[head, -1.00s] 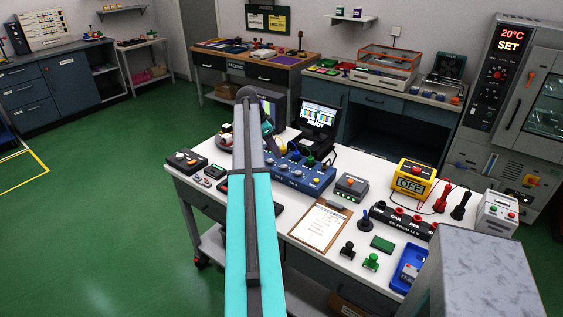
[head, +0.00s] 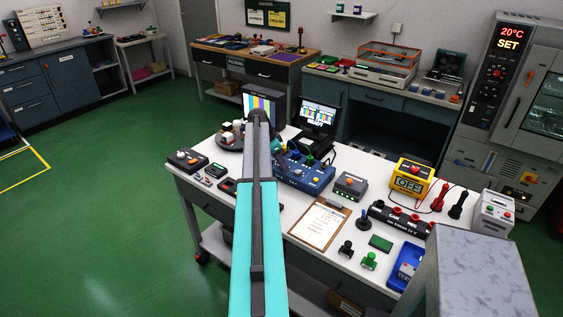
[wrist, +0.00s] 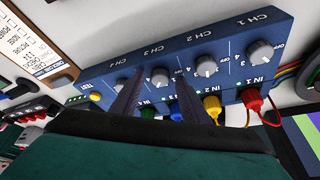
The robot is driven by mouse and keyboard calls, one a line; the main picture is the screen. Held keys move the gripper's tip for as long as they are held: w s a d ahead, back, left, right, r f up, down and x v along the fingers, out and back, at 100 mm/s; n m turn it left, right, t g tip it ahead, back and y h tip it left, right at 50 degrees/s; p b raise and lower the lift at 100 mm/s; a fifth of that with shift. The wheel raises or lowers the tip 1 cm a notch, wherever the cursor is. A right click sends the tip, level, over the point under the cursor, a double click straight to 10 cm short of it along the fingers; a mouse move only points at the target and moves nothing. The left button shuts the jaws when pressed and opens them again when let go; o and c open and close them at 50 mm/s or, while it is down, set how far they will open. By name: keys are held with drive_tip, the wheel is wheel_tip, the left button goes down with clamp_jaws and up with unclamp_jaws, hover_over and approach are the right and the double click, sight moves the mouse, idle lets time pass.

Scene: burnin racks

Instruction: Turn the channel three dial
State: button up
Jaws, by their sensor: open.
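The blue channel box (wrist: 226,46) has a row of grey dials and shows in the head view (head: 318,183) on the white bench, partly behind my arm. In the wrist view the channel three dial (wrist: 160,77) appears between my open gripper's (wrist: 159,73) two dark fingers. I cannot tell whether they touch it. The channel two dial (wrist: 206,66) and channel one dial (wrist: 260,51) lie to the right. The channel four dial (wrist: 120,86) is partly behind the left finger. In the head view my fingers are hidden.
Blue, yellow (wrist: 212,106) and red (wrist: 252,99) plugs with cables sit along the box's near edge in the wrist view. A clipboard (head: 318,223), a grey box with an orange button (head: 350,185) and a small monitor (head: 318,116) stand close by on the bench.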

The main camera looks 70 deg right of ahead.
clamp_jaws()
